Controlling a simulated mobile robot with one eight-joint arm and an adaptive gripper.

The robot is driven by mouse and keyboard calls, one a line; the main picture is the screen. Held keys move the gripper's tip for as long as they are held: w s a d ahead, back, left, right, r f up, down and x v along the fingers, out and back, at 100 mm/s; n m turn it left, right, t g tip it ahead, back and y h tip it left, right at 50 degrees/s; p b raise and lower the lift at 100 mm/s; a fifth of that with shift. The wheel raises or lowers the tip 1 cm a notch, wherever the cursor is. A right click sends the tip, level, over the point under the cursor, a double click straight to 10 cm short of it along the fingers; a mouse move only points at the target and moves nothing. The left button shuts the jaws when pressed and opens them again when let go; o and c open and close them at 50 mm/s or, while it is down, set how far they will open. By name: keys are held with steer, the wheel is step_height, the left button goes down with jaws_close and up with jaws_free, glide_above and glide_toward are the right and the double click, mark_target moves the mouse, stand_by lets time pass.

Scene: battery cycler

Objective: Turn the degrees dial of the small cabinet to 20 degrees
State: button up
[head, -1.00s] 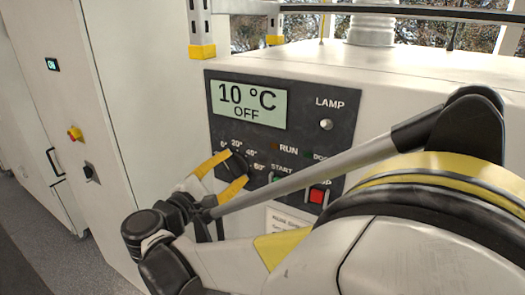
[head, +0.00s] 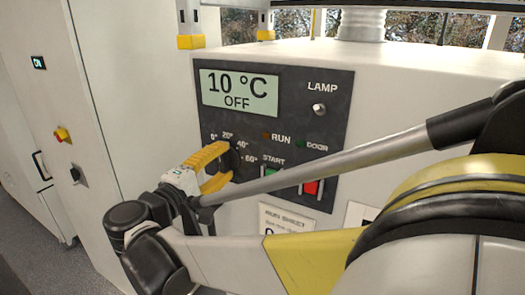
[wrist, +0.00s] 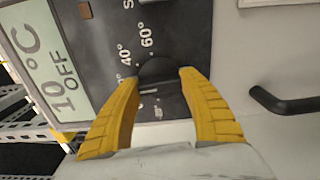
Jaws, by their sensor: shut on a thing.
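The degrees dial (head: 238,161) is a dark round knob on the black control panel (head: 325,130) of the small cabinet. It also shows in the wrist view (wrist: 158,69). My gripper (head: 227,164) has yellow fingers, shut on the dial from both sides; they also show in the wrist view (wrist: 159,77). The display (head: 239,92) reads 10 °C and OFF. Marks for 0°, 20°, 40° and 60° surround the dial; a finger partly covers the 20° mark in the wrist view. I cannot tell where the dial's pointer stands.
The lamp switch (head: 319,110) is at the panel's upper right. A dark handle (wrist: 284,101) stands out in the wrist view. A tall white cabinet stands left.

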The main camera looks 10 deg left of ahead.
steer(key=shift+m, duration=0.4)
steer(key=o, duration=1.2)
steer(key=shift+d, duration=0.1)
steer(key=shift+s, duration=0.1)
steer(key=v, duration=1.1)
steer(key=shift+s, duration=0.4)
